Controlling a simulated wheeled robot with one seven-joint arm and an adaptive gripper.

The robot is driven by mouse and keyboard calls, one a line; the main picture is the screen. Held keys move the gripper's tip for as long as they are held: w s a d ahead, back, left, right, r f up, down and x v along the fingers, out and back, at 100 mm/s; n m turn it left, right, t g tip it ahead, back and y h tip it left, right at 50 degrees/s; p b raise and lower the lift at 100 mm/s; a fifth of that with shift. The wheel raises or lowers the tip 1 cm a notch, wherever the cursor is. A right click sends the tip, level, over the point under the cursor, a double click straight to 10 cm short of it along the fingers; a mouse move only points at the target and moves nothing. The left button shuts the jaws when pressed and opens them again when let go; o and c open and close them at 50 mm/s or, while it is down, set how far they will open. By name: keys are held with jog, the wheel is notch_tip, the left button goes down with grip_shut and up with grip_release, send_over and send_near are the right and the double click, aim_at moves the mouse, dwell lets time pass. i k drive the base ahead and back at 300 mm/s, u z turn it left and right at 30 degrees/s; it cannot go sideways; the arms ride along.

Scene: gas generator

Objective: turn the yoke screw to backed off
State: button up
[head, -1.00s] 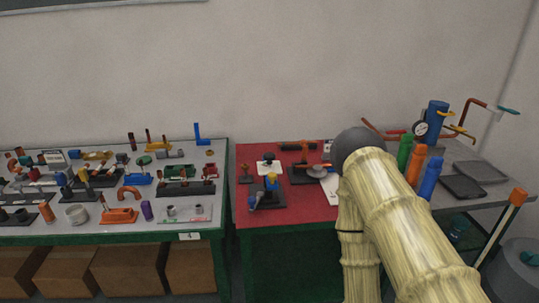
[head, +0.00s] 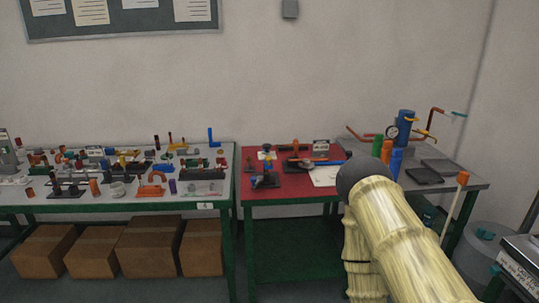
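I cannot pick out the yoke screw for certain at this size. A small blue-and-yellow fixture on a black base (head: 266,181) stands on the left part of the red-topped table (head: 322,153). An orange-topped device (head: 294,150) stands on another dark base to its right. Either setting of a screw is too small to read. My arm (head: 400,235), pale and ribbed with a dark rounded joint, rises at the lower right and covers part of the table's right end. My gripper does not show.
A grey bench at right holds a blue cylinder with a gauge (head: 405,125), upright green, orange and blue cylinders (head: 396,162) and a dark tray (head: 424,175). A left table (head: 100,206) is crowded with parts, with cardboard boxes (head: 150,248) beneath. The floor before the red-topped table looks clear.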

aim_at(267, 147)
jog(key=z, duration=0.9)
jog(key=i, duration=0.8)
jog(key=u, duration=0.55)
jog(key=i, duration=0.6)
jog(key=u, duration=0.65)
